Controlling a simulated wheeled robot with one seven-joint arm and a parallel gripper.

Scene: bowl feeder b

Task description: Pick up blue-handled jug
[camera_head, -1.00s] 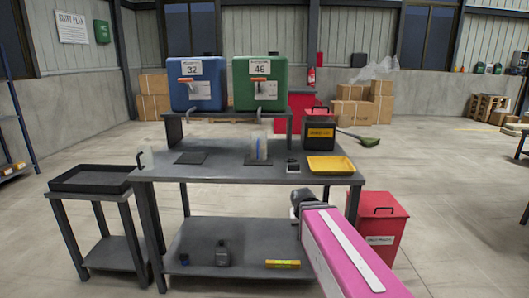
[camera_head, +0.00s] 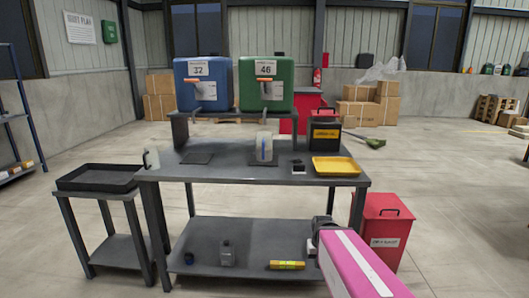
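A translucent jug (camera_head: 264,148) with a blue strip, probably its handle, stands upright on the grey workbench (camera_head: 230,174), below the green tank. A second pale jug (camera_head: 151,159) stands at the bench's left end; its handle colour is too small to tell. My pink arm reaches in from the lower right. Its dark end, where my gripper (camera_head: 322,228) is, hangs in front of the bench's right front, below the top and well apart from the jug. The fingers cannot be made out.
A blue tank (camera_head: 203,80) and a green tank (camera_head: 264,82) stand on a raised shelf behind the jug. A yellow tray (camera_head: 336,167) and black box (camera_head: 325,135) are at the right. A black tray (camera_head: 98,178) sits on the left side table. A red bin (camera_head: 384,230) stands right.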

